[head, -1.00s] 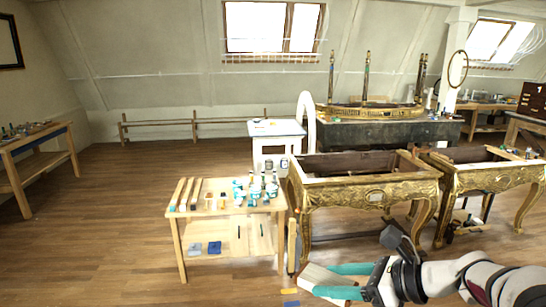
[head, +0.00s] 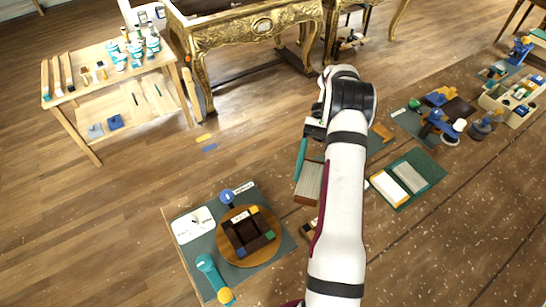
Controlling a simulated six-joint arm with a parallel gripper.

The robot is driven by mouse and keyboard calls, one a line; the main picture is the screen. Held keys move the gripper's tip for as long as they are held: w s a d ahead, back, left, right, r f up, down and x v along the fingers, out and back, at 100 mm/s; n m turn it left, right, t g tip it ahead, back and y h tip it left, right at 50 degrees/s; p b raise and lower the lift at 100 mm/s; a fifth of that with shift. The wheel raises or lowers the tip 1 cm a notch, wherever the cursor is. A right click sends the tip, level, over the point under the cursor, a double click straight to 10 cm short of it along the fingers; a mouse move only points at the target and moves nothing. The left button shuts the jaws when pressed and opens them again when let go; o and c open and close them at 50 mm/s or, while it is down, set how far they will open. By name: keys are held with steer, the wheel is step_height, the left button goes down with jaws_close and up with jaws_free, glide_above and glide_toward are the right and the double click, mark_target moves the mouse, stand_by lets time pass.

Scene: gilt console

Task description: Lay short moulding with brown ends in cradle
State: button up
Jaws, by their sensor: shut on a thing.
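A short pale grey moulding with brown ends (head: 310,183) is at my gripper (head: 303,158), whose teal finger shows beside it. The gripper is shut on it; my arm hides part of the grip. The moulding is over the wooden worktop's left part. I cannot tell for certain which thing is the cradle. A dark square frame (head: 236,238) with coloured corners lies on a round wooden board (head: 232,258), below and left of the moulding.
A teal-handled tool (head: 208,267) and a white card (head: 193,225) lie beside the round board. A green mat (head: 428,166) with two blocks lies right of my arm. Farther right are blue tools (head: 440,122) and a parts tray (head: 519,102). A gilt console (head: 240,35) stands behind.

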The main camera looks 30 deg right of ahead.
steer(key=w+d+n+t+h, duration=0.1)
steer(key=d+n+h, duration=1.9)
steer(key=d, duration=0.4)
steer(key=w+d+f+n+t+h, duration=0.1)
steer(key=w+d+f+n+t, duration=0.1)
steer(key=w+d+n+t, duration=0.35)
steer(key=shift+w+a+f+n+t, duration=0.1)
steer(key=shift+a+f+n+t, duration=0.25)
steer(key=shift+f, duration=1.15)
steer(key=shift+w+a+f+n+t, duration=0.15)
steer(key=shift+f+n, duration=0.25)
steer(key=shift+f, duration=1.15)
steer(key=shift+w+a+f+n+t, duration=0.1)
steer(key=shift+f+n+t, duration=0.25)
steer(key=shift+f, duration=1.15)
steer(key=shift+f, duration=0.4)
steer(key=o, duration=1.5)
steer(key=shift+a, duration=0.1)
